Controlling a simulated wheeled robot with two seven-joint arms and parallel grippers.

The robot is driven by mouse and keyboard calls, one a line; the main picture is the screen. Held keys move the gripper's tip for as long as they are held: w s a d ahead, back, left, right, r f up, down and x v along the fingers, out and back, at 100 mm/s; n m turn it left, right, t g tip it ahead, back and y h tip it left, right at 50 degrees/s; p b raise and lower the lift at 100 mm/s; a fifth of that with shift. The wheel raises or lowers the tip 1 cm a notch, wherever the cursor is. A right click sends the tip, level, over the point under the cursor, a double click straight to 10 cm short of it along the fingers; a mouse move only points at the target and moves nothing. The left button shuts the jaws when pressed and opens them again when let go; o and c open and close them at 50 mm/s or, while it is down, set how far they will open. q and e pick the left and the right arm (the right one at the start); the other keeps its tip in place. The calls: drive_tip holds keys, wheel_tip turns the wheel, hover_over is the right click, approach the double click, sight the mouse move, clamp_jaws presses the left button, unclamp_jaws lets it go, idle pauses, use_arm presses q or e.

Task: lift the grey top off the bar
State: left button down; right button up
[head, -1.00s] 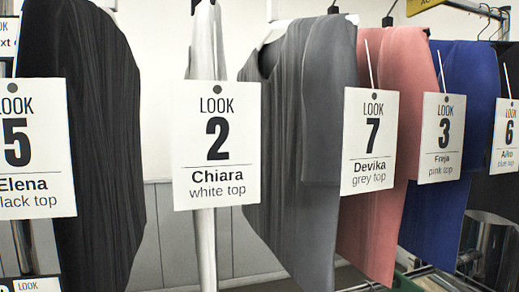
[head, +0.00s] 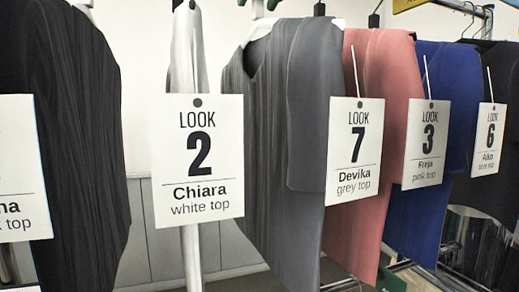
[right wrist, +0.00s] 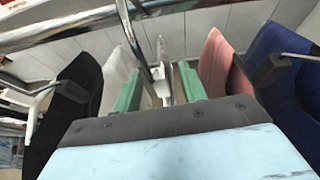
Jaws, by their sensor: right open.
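The grey top (head: 265,140) hangs in the head view between the white top (head: 188,60) and the pink top (head: 385,80). Its tag (head: 353,150) reads "Look 7, Devika, grey top". Its upper end leaves the frame, so its hook on the bar is hidden there. My right gripper (right wrist: 160,88) shows in the right wrist view with two green fingers apart. A narrow grey and white piece shows between them, perhaps the grey top's hanger; I cannot tell whether they touch. My left gripper is not in view.
A black top (head: 65,130) hangs at the left, a blue top (head: 440,70) and another dark top (head: 485,190) at the right. The neighbouring tops hang close on the right side. Chrome rails (right wrist: 60,32) cross the right wrist view. A gap of bare wall (head: 140,110) lies left of the white top.

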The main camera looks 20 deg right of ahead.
drive_tip(key=shift+w+a+f, duration=0.1)
drive_tip(key=shift+w+f, duration=0.15)
drive_tip(key=shift+w, duration=0.4)
drive_tip(key=shift+s, duration=0.1)
clamp_jaws()
drive_tip(key=shift+r, duration=0.1)
